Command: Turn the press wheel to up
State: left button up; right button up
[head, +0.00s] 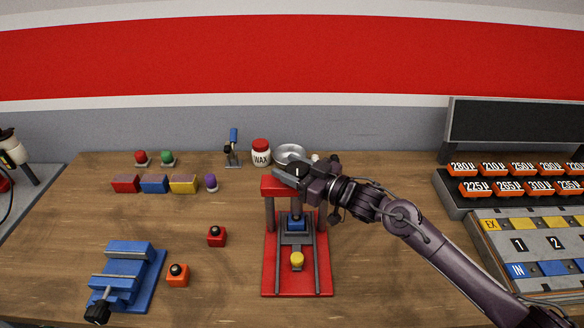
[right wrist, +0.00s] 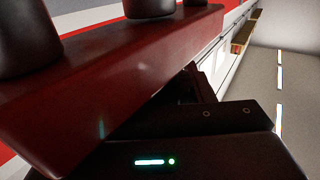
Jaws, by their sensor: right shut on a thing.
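The red press (head: 268,262) stands in the middle of the bench, with dark posts, two rails on its base, a blue block (head: 297,223) between the posts and a yellow knob (head: 297,261) at the front. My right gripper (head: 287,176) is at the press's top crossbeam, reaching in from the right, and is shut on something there. The gripper covers the top, so I cannot make out the press wheel or its setting. In the right wrist view the red crossbeam (right wrist: 110,85) lies close against my dark gripper body. My left gripper is out of view.
A wax jar (head: 261,153) and metal bowl (head: 290,154) stand behind. The bench left of the press is partly clear.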

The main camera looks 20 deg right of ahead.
dwell(0.5)
jog(key=o, duration=1)
jog(key=shift+b+v, duration=1.2)
jog(key=shift+v, duration=2.65)
